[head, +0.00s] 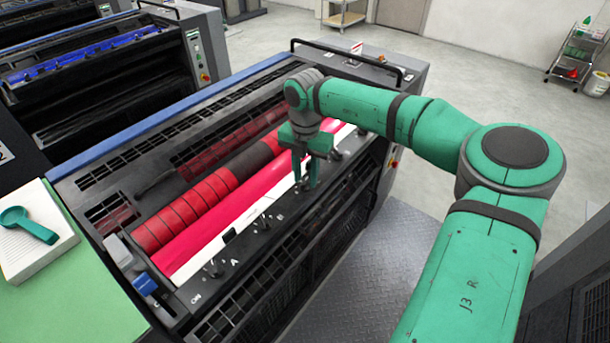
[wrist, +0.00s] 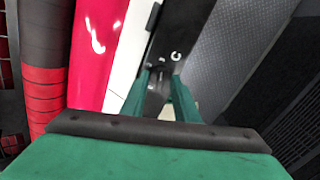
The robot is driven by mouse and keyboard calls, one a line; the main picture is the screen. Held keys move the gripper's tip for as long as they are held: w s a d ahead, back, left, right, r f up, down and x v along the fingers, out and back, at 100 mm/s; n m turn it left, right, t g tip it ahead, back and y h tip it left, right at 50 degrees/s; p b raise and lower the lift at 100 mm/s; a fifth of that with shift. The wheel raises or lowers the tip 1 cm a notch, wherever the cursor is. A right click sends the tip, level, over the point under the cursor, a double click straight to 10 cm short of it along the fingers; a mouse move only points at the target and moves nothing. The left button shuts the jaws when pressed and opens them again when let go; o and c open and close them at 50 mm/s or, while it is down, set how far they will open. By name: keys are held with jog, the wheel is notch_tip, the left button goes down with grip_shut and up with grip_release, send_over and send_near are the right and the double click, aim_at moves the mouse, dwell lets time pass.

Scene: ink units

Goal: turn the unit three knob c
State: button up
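The unit with red rollers (head: 205,200) has a dark rail along its front carrying small metal knobs beside letters. Knob A (head: 214,268) and knob B (head: 264,222) show in the head view. My gripper (head: 305,185) points down at the rail beyond B, its two green fingers apart. In the wrist view the letter C is beside the fingertips, and a small knob c (wrist: 157,86) shows between the gripper fingers (wrist: 160,85). The fingers flank this knob; I cannot tell whether they touch it. In the head view the gripper mostly hides knob c.
A blue-roller unit (head: 85,55) stands behind at left. A grey tread-plate walkway (head: 375,280) runs along the unit's front. A cart (head: 575,50) stands far right.

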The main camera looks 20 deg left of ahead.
aim_at(305, 180)
notch_tip(305, 180, up, 11)
dwell(0.8)
jog(key=shift+s+a+f, duration=0.1)
jog(key=shift+f, duration=0.05)
